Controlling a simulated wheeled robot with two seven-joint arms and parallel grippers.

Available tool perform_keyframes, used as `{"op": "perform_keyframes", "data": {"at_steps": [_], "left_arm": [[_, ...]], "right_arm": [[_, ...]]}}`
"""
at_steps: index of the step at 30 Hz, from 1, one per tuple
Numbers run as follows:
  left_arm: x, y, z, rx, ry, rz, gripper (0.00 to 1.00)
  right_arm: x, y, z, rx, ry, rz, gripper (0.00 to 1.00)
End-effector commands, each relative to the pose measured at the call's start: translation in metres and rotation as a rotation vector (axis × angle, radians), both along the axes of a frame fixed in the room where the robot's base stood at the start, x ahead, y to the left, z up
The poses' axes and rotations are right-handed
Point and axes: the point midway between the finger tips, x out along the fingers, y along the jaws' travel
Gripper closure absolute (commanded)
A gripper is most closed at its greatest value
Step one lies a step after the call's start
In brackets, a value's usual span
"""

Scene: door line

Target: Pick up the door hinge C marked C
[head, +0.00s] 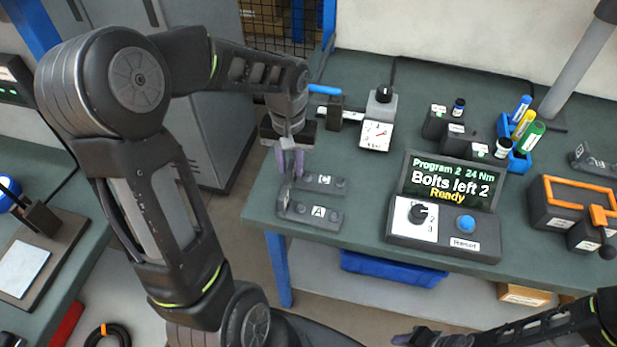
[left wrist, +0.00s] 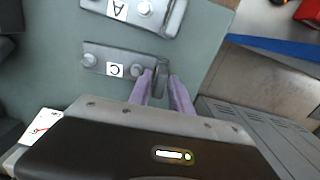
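The door hinge C (head: 311,179) is a grey metal plate with bolt heads and a white label C. It lies near the left end of the green bench, and it also shows in the left wrist view (left wrist: 97,58). A similar hinge marked A (head: 299,210) lies in front of it. My left gripper (head: 290,168) points down at hinge C's left end. In the left wrist view its purple fingers (left wrist: 161,84) stand on either side of the hinge's upright end part; whether they press on it is unclear. My right gripper (head: 430,339) is partly cut off at the bottom edge.
A control box (head: 443,231) reading "Bolts left 2" and "Ready" stands right of the hinges. A dial gauge block (head: 376,135) and a blue-handled tool (head: 325,90) lie behind them. The bench's left edge is close to the hinges.

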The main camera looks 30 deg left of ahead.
Motion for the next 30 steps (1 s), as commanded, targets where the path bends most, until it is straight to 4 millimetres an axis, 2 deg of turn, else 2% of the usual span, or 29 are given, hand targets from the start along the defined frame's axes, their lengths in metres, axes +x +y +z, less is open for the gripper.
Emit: {"op": "perform_keyframes", "data": {"at_steps": [18,27,30], "left_arm": [[0.0001,-0.0002,-0.002,0.0,-0.001,0.0,0.75],[0.0001,-0.0002,-0.002,0.0,-0.001,0.0,0.99],[0.0001,-0.0002,-0.002,0.0,0.0,0.0,1.0]], "right_arm": [[0.0,0.0,0.0,0.0,0.0,0.0,0.64],[0.0,0.0,0.0,0.0,0.0,0.0,0.64],[0.0,0.0,0.0,0.0,0.0,0.0,0.64]]}}
